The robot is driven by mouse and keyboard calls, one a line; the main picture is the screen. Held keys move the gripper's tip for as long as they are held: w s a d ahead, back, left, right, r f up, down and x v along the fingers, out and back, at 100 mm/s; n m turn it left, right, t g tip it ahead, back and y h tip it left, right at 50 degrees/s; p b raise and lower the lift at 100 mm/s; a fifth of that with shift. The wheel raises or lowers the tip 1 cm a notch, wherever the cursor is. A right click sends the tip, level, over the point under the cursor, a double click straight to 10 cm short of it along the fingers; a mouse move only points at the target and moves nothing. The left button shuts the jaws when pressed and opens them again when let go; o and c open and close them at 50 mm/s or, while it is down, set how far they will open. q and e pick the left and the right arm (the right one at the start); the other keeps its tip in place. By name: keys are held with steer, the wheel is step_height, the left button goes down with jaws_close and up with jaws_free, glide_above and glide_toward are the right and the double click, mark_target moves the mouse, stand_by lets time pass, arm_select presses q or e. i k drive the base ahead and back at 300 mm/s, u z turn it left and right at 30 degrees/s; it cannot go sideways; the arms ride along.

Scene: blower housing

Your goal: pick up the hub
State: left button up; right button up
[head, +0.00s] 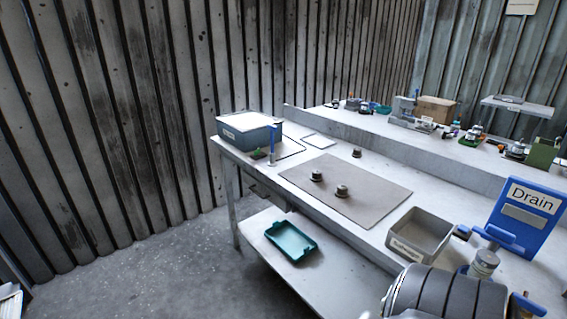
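Two small round metal parts with dark bases sit apart on the grey-brown mat (375,200) on the workbench: one part (316,176) nearer the mat's middle, the other part (341,191) to its right. A third small dark round part (357,153) stands on the bench just behind the mat. They look hub-like, but they are too small here to tell which is the hub. Neither of my grippers is in the head view, and nothing is seen touching these parts.
A lidded grey-blue box (250,131) and a blue upright tool (272,145) stand at the bench's left end. A grey labelled bin (420,235), a blue Drain sign (527,215) and a ribbed dark cylinder (445,293) are at right. A teal tray (291,240) lies on the lower shelf.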

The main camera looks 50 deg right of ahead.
mark_target(317, 176)
steer(key=u, duration=0.05)
steer(key=i, duration=0.9)
steer(key=z, duration=3.4)
